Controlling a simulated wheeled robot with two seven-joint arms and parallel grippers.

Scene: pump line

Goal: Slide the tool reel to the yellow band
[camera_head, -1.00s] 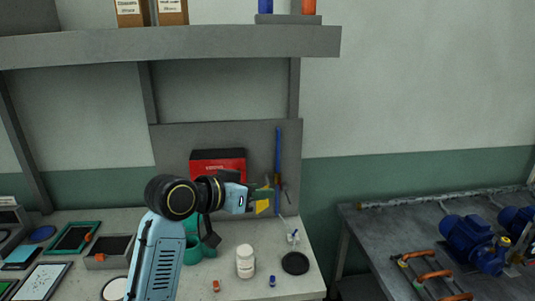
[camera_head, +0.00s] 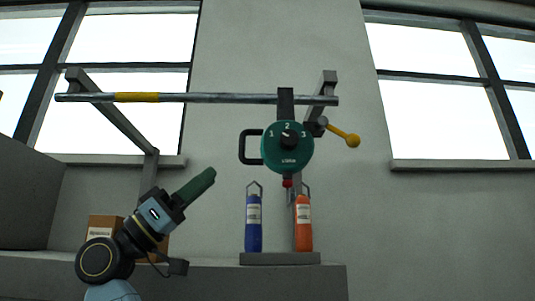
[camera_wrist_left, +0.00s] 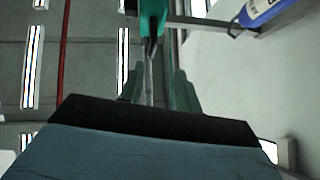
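The tool reel (camera_head: 287,160) is a round green body with a dial marked 1, 2, 3 and a dark loop handle (camera_head: 248,147) on its left side. It hangs from a grey rail (camera_head: 215,98), near the rail's right end. The yellow band (camera_head: 138,97) is on the rail's left part. My left gripper (camera_head: 208,175) is below and left of the reel, apart from it, its green fingers pointing up and right. In the left wrist view the fingers (camera_wrist_left: 157,88) stand apart with nothing clearly held. A green part, probably the reel, shows ahead at the top. My right gripper is not in view.
A cardboard box (camera_head: 103,228) is behind my left arm.

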